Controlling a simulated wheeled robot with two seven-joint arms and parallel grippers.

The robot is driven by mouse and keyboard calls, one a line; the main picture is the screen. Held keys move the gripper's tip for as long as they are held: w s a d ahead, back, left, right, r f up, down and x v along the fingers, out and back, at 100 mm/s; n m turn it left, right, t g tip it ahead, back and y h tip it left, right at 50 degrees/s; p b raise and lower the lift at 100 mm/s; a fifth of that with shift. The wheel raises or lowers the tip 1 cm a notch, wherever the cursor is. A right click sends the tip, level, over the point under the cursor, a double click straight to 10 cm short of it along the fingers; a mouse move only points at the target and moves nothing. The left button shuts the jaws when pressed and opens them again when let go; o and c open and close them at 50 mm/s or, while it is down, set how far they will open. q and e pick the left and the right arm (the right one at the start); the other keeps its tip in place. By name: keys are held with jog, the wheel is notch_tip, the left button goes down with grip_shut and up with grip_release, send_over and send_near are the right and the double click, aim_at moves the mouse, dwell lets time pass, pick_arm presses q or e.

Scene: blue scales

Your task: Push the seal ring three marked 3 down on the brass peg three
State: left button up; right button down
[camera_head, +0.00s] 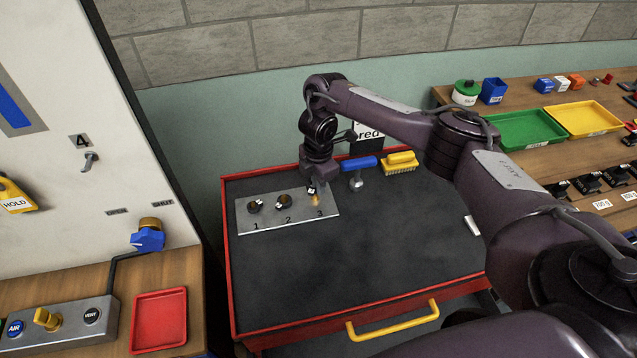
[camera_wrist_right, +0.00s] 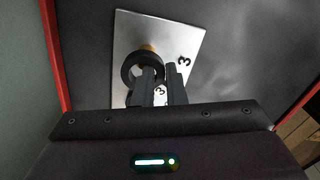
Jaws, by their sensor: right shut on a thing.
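The steel plate (camera_head: 290,222) lies on the dark cart top with positions marked 1, 2 and 3. My right gripper (camera_head: 312,187) is over position 3, pointing down. In the wrist view its fingers (camera_wrist_right: 162,90) are shut on the black seal ring three (camera_wrist_right: 130,73), with a white tag marked 3 between them. The brass peg three (camera_head: 316,201) shows just below the gripper in the head view. In the wrist view part of the brass (camera_wrist_right: 150,47) shows beyond the ring's edge. I cannot tell whether the ring is around the peg. My left gripper is out of view.
Dark rings sit at position 1 (camera_head: 254,206) and position 2 (camera_head: 284,201). A blue-handled tool (camera_head: 358,165) and a yellow brush (camera_head: 400,162) stand behind the plate to the right. The cart top (camera_head: 390,240) is clear in front, bounded by a red rim.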

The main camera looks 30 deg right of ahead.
jog(key=shift+r+p, duration=1.9)
jog(key=shift+r, duration=0.35)
jog(key=a+r+m+b, duration=0.4)
jog(key=a+r+m, duration=0.3)
jog(key=m, duration=0.1)
jog(key=s+a+r+m+b, duration=0.2)
jog(key=s+m+b, duration=0.2)
jog(key=s+m, duration=0.6)
jog(key=shift+s+a+m, duration=0.15)
jog(key=shift+s+m, duration=0.05)
jog(key=shift+m, duration=0.1)
jog(key=shift+w, duration=0.1)
